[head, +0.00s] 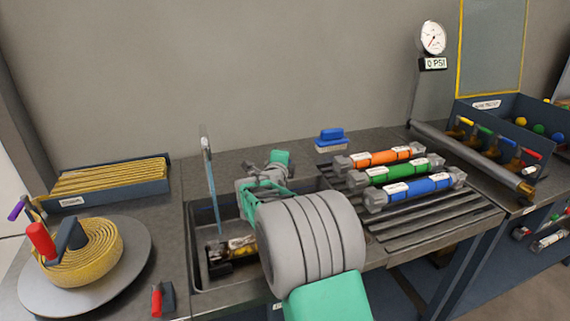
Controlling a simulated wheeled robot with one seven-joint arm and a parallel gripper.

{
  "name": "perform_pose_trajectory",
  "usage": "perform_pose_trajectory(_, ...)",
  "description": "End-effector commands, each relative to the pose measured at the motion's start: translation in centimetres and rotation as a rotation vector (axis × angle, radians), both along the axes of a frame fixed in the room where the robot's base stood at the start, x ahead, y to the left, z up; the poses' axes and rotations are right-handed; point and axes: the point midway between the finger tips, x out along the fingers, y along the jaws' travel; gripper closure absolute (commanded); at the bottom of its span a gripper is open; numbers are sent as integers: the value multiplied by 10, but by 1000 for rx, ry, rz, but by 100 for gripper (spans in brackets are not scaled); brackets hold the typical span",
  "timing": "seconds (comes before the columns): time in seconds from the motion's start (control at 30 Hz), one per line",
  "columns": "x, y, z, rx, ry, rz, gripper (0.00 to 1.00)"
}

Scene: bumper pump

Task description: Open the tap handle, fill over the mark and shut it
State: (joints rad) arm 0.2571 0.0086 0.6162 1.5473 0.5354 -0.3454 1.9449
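My gripper (264,186), grey and green, reaches over the sink (198,270) from the front right. My thick grey wrist hides its near side, so I cannot see whether its fingers are open or holding something. A grey and green shape just beyond it may be fingertips or part of the tap; the tap handle cannot be told apart there. A clear upright tube (212,180) with bluish liquid stands at the left of the sink. No mark on it can be read. A dark and yellow fitting (238,248) lies low in the sink, partly hidden by my wrist.
Orange (384,157), green (396,171) and blue (420,187) cylinders lie on the ribbed rack at right. A gauge (432,38) reads 0 PSI. A blue brush (331,139) lies behind. A coiled yellow hose (85,262) sits on a round plate at left.

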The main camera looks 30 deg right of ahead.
Motion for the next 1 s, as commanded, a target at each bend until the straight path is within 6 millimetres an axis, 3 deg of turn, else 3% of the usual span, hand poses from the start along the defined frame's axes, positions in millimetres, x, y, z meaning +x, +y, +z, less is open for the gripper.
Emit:
perform_pose_trajectory(0.53,-1,1,1,0,0,-28,100)
perform_pose_trajectory(0.57,-1,1,1,0,0,-28,83)
perform_pose_trajectory(0.8,-1,0,1,0,0,-29,64)
perform_pose_trajectory(1.0,-1,-1,0,1,1,-29,63)
